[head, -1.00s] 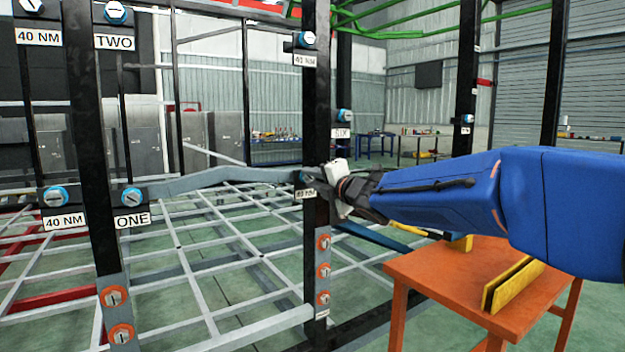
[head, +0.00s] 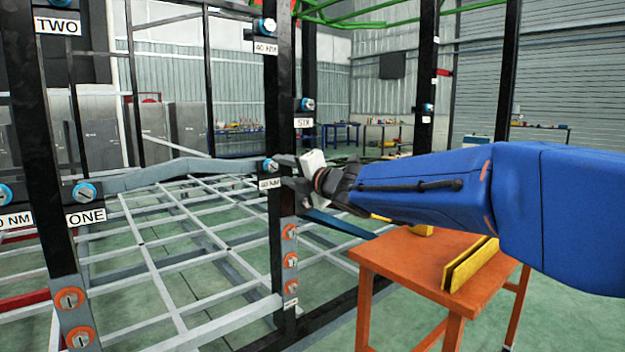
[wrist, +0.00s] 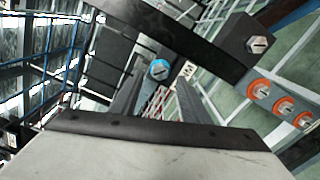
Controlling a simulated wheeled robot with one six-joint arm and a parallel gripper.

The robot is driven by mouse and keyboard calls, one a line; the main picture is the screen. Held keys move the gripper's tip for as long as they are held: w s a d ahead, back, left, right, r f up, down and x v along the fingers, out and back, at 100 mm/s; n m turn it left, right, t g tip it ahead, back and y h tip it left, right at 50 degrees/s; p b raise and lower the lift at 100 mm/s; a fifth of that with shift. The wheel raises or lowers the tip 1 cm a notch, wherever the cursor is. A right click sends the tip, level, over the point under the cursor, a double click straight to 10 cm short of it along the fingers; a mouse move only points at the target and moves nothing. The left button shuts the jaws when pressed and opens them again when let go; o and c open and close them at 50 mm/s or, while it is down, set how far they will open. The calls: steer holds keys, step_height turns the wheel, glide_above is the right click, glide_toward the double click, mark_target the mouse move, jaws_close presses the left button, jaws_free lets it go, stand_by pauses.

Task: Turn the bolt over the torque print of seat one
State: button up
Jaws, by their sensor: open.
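A grey beam (head: 180,170) runs from the left post to the right post. A blue-ringed bolt (head: 84,193) sits at its left end above the plate ONE (head: 86,216). Another blue-ringed bolt (head: 270,166) sits at its right end above a small torque print (head: 268,184), whose number is hard to read. My gripper (head: 285,170) is open and empty, just right of that right-end bolt. Whether it touches is unclear. In the wrist view a blue-ringed bolt (wrist: 159,70) shows ahead, beside a partly hidden print (wrist: 188,70).
Orange-ringed bolts (head: 290,261) line the right post's lower plate. Another blue-ringed bolt (head: 307,104) sits above the plate SIX (head: 304,123). An orange table (head: 400,262) with yellow blocks (head: 470,264) stands below my arm. Green floor is open at right.

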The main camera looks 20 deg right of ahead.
steer(key=v, duration=1.2)
steer(key=shift+s, duration=0.3)
steer(key=shift+d, duration=0.1)
